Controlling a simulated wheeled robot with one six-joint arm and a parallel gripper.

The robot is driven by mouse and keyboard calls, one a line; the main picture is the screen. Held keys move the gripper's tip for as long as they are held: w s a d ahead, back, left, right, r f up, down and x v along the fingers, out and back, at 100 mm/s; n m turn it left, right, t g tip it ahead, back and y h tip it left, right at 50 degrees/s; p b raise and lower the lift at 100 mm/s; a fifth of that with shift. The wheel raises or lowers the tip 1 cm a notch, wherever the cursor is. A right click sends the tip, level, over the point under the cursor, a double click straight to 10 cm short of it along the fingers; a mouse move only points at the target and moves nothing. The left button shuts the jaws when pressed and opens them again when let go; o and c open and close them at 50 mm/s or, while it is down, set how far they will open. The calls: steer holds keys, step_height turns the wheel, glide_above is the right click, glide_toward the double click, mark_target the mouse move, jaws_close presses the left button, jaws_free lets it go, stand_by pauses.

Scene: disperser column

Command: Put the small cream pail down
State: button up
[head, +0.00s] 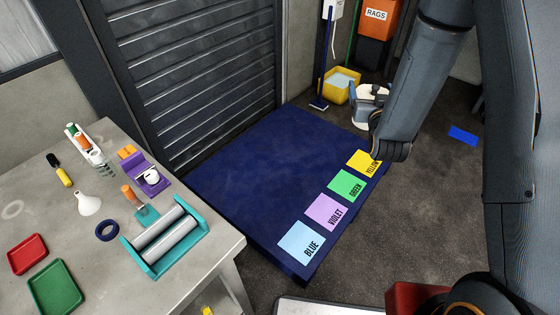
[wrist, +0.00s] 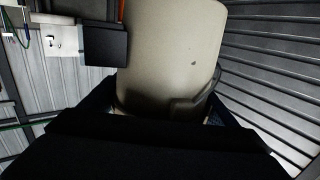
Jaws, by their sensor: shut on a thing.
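The small cream pail (wrist: 172,50) fills the middle of the wrist view, its pale wall close to the camera with a small dark spot on it. My gripper (wrist: 165,115) is shut on it; the dark jaws show at its lower end. In the head view the pail (head: 370,117) shows as a pale shape beside my forearm, near the far right corner of the dark blue platform (head: 250,160). My arm hides part of it there. I cannot tell whether its base touches anything.
Cards marked BLUE (head: 302,243), VIOLET (head: 327,212), GREEN (head: 347,186) and YELLOW (head: 364,163) line the platform's right edge; the rest of its top is bare. A yellow bucket (head: 341,86) and broom (head: 322,70) stand behind. A cluttered workbench (head: 205,262) is at left.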

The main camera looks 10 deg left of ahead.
steer(key=w+a+f+n+g+y+b, duration=0.1)
steer(key=w+a+f+n+y+b, duration=0.15)
steer(key=a+f+b, duration=1.3)
steer(key=w+a+f+n+g+y+b, duration=0.1)
steer(key=a+f+y+b, duration=0.2)
steer(key=a+f+b, duration=1.3)
steer(key=w+a+f+n+y+b, duration=0.2)
steer(key=f+b, duration=0.7)
steer(key=f, duration=1.7)
steer(key=f+b, duration=0.1)
steer(key=f, duration=0.2)
steer(key=f+b, duration=0.2)
steer(key=f, duration=0.1)
steer(key=f+b, duration=0.1)
steer(key=f, duration=0.2)
steer(key=shift+s+d+f, duration=0.15)
steer(key=shift+s, duration=0.1)
steer(key=shift+f, duration=0.1)
steer(key=o, duration=1.6)
steer(key=shift+f, duration=0.1)
steer(key=o, duration=0.3)
